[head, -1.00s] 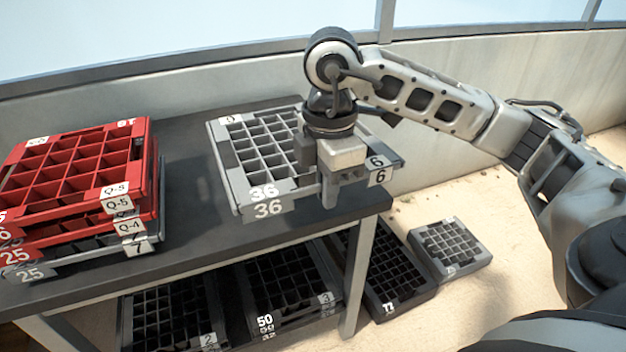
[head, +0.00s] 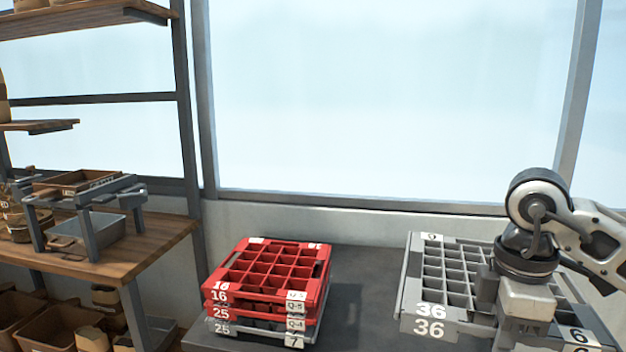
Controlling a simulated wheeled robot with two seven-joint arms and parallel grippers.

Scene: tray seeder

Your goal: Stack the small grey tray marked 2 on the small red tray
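A red tray (head: 268,270), marked 16 and Q-5, sits on top of a stack on the dark table. Another red tray marked 25 and a grey tray (head: 258,333) marked 25 and 7 are under it. A larger grey tray (head: 430,325) marked 36 and 6 lies to the right. My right gripper (head: 522,325) points down at that grey tray's right part; its fingers are mostly hidden, so its opening is unclear. My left gripper is not in view. No grey tray marked 2 shows in this view.
Bare dark tabletop (head: 362,290) lies between the red stack and the grey tray. A wooden shelf (head: 120,250) with pots and boxes stands at the left. A wall and window are behind the table.

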